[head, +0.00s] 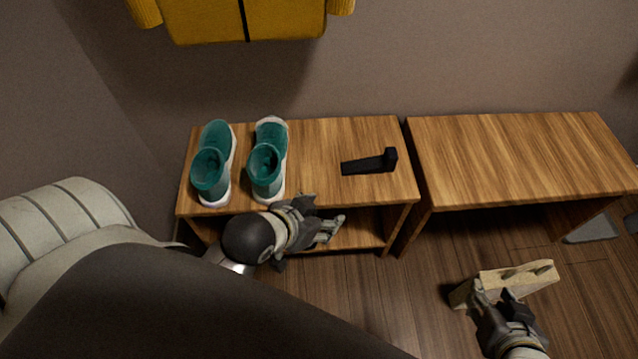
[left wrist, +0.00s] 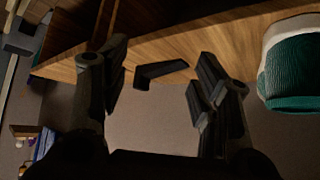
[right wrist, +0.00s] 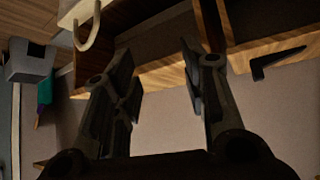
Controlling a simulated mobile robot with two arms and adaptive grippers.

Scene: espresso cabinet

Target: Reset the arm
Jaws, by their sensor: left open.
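My left gripper (head: 322,212) is in front of the left wooden bench, near its front edge and to the right of the teal shoes. In the left wrist view its fingers (left wrist: 160,90) are apart with nothing between them. My right gripper (head: 497,297) is at the lower right, over the floor in front of the right bench. In the right wrist view its fingers (right wrist: 162,85) are apart and empty. A beige piece (head: 520,278) shows beside the right gripper in the head view; I cannot tell whether they touch.
The left bench (head: 320,140) holds two teal shoes (head: 210,172) (head: 266,170) and a black angled object (head: 368,163). The right bench (head: 520,150) has a bare top. A yellow garment (head: 215,20) hangs on the wall above. A grey object (head: 592,229) is under the right bench.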

